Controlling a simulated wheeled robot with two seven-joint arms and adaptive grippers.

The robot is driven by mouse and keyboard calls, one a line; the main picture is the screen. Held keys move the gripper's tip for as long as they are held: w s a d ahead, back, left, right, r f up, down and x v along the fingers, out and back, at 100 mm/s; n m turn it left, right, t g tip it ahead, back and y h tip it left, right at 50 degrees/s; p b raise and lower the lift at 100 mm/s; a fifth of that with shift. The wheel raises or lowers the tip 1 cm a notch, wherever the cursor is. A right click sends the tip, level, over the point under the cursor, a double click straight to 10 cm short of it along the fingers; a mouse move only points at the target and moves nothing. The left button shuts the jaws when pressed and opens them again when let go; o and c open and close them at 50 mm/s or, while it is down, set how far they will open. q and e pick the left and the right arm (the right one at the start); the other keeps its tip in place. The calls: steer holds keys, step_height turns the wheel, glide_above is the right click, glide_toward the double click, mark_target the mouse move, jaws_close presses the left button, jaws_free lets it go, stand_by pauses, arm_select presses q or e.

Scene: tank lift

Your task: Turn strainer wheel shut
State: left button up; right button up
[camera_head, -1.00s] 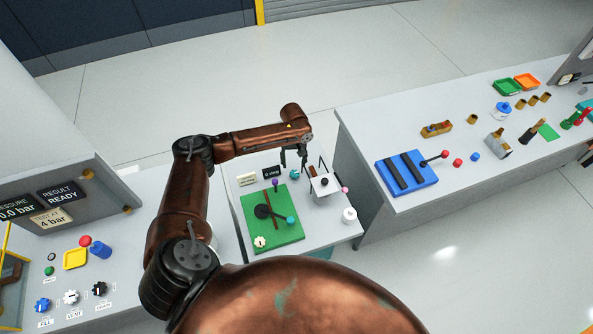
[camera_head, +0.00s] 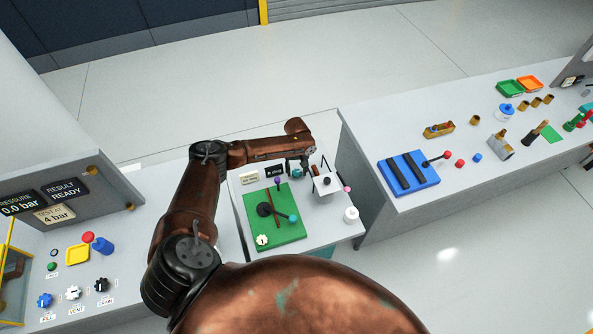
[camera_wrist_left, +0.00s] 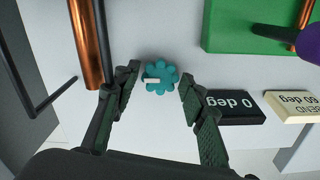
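A teal lobed wheel (camera_wrist_left: 161,79) with a white pointer mark sits on the pale bench top in the left wrist view. No label marks it as the strainer wheel. My left gripper (camera_wrist_left: 158,88) is open, with one finger on each side of the wheel and a gap to both. In the head view my left gripper (camera_head: 297,168) is over the back of the small middle bench and mostly covers the wheel. My right gripper is not in view.
A copper rod (camera_wrist_left: 85,40) stands close to the left finger. The "0 deg" block (camera_wrist_left: 234,106) lies close to the right finger. A green board (camera_head: 283,232) with a lever and a white box (camera_head: 326,184) are near. A blue fixture (camera_head: 409,175) is on the right bench.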

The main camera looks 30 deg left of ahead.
arm_select(q)
steer(key=c, duration=0.9)
steer(key=shift+o, duration=0.2)
steer(key=shift+m, duration=0.3)
steer(key=shift+m+p, duration=0.75)
steer(key=shift+m, duration=0.05)
steer(key=m+p, duration=0.1)
steer(key=m, duration=0.8)
steer(key=shift+m+p, duration=0.3)
steer(key=shift+m, duration=0.1)
steer(key=m, duration=0.5)
steer(key=shift+m, duration=0.4)
